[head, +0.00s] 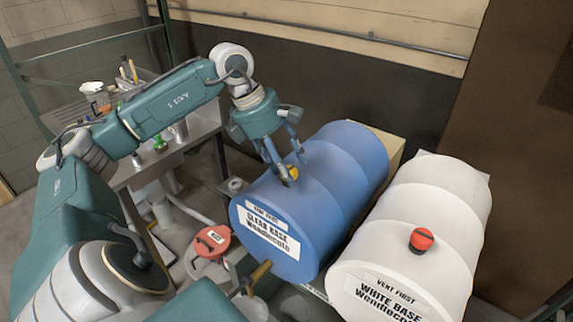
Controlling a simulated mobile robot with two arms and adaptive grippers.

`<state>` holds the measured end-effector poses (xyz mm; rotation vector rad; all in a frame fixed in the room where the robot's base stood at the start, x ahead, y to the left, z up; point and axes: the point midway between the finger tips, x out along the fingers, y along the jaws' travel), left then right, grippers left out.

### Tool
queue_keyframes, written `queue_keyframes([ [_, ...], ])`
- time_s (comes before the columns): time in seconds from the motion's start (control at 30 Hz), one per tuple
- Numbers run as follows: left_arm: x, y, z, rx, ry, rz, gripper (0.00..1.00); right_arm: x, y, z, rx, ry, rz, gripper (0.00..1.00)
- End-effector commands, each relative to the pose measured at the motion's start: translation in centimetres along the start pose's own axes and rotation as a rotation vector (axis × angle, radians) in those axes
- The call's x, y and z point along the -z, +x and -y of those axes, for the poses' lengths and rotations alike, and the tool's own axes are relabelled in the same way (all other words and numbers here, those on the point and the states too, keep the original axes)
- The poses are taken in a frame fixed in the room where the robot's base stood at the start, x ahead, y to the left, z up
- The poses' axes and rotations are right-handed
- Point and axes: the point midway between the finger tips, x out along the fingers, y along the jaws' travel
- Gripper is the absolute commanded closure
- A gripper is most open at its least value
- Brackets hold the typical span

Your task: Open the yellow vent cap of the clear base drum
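The clear base drum (335,190) is blue and lies on its side, with a white label reading "CLEAR BASE" on its front end. The yellow vent cap (294,172) sits on top of the drum, partly hidden by my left gripper. My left gripper (288,178) reaches down from above, its fingers around or right beside the cap. I cannot tell whether the fingers press on it. My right gripper is not in view.
A white drum (430,215) with a red cap (421,239) lies to the right of the blue one. A yellowish tap (258,274) sticks out below the blue drum's front. A red-lidded bucket (211,243) stands at left. A cluttered bench (190,125) stands behind my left arm.

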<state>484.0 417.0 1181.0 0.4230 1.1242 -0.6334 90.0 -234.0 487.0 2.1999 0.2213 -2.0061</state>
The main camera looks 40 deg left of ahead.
Motion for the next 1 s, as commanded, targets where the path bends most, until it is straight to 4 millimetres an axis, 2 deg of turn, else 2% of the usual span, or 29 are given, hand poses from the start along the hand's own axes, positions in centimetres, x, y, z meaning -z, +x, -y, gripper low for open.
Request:
queue_keyframes([
  [0.03, 0.00, -0.01, 0.00, 0.000, 0.000, 0.000, 0.57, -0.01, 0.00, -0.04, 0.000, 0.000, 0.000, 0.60],
  [0.2, -0.05, -0.03, 0.02, 0.001, 0.000, 0.001, 0.91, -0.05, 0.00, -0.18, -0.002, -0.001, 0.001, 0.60],
  [0.47, -0.03, 0.10, 0.07, -0.021, -0.044, 0.003, 0.92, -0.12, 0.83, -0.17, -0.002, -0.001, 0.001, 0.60],
  [0.7, -0.21, -0.08, 0.09, -0.023, -0.055, 0.006, 0.93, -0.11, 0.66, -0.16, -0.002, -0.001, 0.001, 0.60],
  [0.73, -0.22, -0.09, 0.09, -0.023, -0.055, 0.006, 0.63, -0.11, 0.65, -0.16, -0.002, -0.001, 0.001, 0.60],
  [0.8, -0.22, -0.09, 0.08, -0.023, -0.055, 0.006, 0.49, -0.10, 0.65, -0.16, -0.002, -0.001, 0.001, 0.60],
  [1.0, -0.11, -0.06, 0.06, -0.023, -0.055, 0.003, 0.49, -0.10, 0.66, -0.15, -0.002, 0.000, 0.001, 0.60],
])
